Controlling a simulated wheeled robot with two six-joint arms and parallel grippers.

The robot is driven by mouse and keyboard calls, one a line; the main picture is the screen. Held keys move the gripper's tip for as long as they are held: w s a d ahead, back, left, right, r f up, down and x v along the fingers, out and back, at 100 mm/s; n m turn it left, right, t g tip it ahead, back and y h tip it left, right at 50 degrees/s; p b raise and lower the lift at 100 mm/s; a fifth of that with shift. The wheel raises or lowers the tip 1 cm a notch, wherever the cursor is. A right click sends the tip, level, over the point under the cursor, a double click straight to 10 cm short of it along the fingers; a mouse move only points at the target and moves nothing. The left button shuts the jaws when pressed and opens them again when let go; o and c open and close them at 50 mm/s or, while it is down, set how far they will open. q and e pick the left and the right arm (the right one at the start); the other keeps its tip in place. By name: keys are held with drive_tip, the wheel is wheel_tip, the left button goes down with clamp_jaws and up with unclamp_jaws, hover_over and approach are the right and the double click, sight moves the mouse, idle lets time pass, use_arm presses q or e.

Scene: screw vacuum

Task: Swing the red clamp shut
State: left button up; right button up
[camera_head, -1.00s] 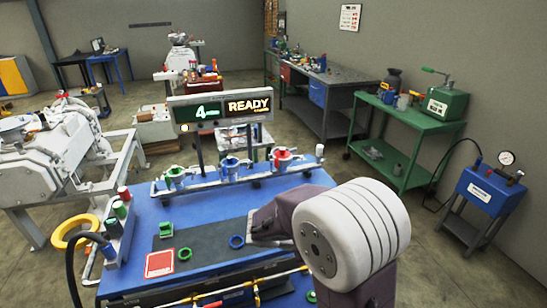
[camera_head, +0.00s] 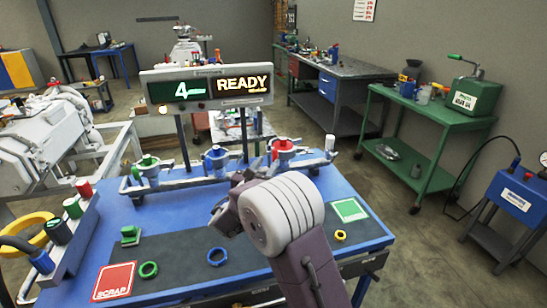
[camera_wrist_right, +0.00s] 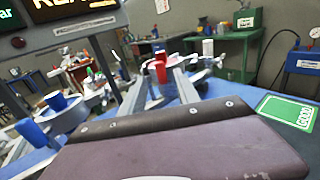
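The red clamp (camera_head: 284,147) stands at the right end of the grey rail at the back of the blue table, right of a blue clamp (camera_head: 216,154) and a green clamp (camera_head: 147,163). In the right wrist view the red clamp (camera_wrist_right: 160,69) shows beyond and between the fingers of my right gripper (camera_wrist_right: 159,88). That gripper looks open and empty; I cannot tell whether it touches the clamp. In the head view my wrist largely hides it, just in front of the rail. My left gripper is not in view.
A display (camera_head: 207,86) reading READY stands behind the rail. A red SCRAP pad (camera_head: 114,281) and a green pad (camera_head: 350,210) lie on the table, with small green, blue and yellow rings. A button box (camera_head: 68,232) stands at the left edge.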

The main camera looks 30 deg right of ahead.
sight(274, 154)
drive_tip(key=x, duration=0.6)
clamp_jaws()
idle(1.2)
